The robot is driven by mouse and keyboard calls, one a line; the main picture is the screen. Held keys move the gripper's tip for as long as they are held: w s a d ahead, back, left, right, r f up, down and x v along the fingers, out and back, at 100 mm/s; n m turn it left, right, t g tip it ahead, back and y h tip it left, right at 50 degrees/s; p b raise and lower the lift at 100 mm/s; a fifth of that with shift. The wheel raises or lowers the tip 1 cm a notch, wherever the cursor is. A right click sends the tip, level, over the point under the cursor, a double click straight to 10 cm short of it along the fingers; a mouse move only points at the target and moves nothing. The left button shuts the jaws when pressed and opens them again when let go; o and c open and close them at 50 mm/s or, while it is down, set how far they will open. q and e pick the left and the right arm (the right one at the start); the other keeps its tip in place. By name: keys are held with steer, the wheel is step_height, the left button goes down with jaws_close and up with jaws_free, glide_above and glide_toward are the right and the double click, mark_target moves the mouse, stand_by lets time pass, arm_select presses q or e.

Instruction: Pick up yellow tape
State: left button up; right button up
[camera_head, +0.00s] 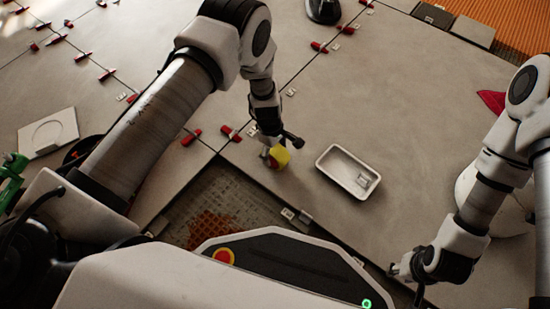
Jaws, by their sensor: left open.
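A small yellow object, which looks like the yellow tape (281,156), sits on the grey tiles near the middle of the head view. A bit of red shows at its lower left side. My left gripper (279,148) reaches down over it from above, with one finger at its left and the other at its upper right. The jaws are open, and I cannot tell whether they touch the tape. My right gripper (405,280) is low at the right, apart from the tape; its fingers are too small and dark to read.
A white rectangular tray (348,172) stands just right of the tape. A recessed untiled patch (215,205) lies at lower left of it. Red levelling wedges (191,137) line the tile joints. A white square plate (48,132) lies far left. Tile beyond the tray is clear.

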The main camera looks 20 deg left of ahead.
arm_select(q)
steer(key=shift+r, duration=0.1)
steer(key=c, duration=1.1)
steer(key=shift+o, duration=0.2)
